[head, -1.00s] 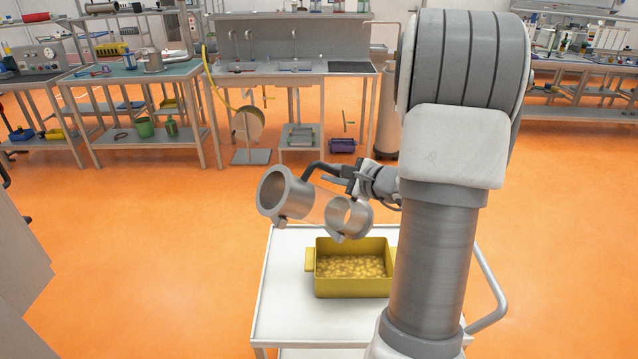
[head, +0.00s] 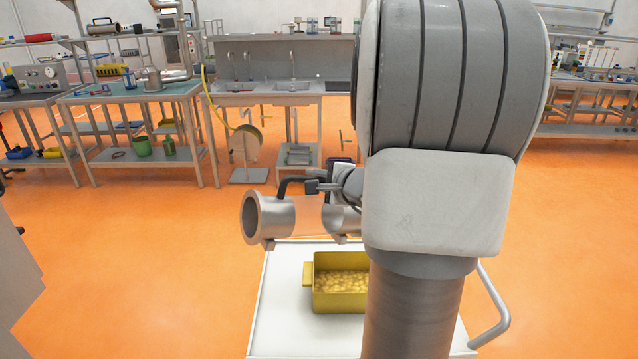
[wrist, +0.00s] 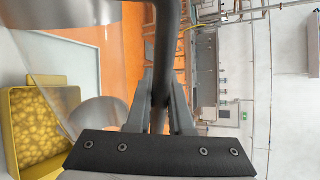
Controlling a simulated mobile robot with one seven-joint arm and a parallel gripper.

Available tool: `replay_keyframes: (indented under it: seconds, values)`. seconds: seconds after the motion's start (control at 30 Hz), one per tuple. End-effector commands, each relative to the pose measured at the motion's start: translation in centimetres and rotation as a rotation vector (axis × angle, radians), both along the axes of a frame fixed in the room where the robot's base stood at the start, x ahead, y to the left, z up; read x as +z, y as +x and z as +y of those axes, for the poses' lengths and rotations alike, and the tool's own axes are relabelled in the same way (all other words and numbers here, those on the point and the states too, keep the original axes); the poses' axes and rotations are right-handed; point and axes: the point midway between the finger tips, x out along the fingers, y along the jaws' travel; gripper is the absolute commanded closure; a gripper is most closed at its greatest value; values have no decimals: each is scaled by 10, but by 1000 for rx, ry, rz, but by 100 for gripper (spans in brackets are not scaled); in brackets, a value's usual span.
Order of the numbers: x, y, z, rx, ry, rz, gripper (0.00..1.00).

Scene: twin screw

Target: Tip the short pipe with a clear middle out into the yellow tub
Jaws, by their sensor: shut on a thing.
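The short pipe (head: 277,217) has two grey metal ends, a clear middle and a black bent handle (head: 290,183). My gripper (head: 318,187) is shut on that handle and holds the pipe nearly level in the air. The wrist view shows the jaws (wrist: 160,100) closed around the handle. No contents show in the clear middle. The yellow tub (head: 322,301) sits on the white cart below the pipe, with many pale yellow lumps in it. The tub also shows at the left of the wrist view (wrist: 60,97). My arm hides the tub's right side and part of the pipe's right end.
The white cart top (head: 285,300) is bare left of the tub. A cart handle (head: 497,320) curves out at right. Benches with a sink (head: 275,87) and tools stand well behind, across open orange floor.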

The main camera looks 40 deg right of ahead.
Motion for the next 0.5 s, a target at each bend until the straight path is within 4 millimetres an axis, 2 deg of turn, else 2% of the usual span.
replay_keyframes:
  seconds: [0.5]
  values:
    - [7, 4, 30, 0, -276, 27, 100]
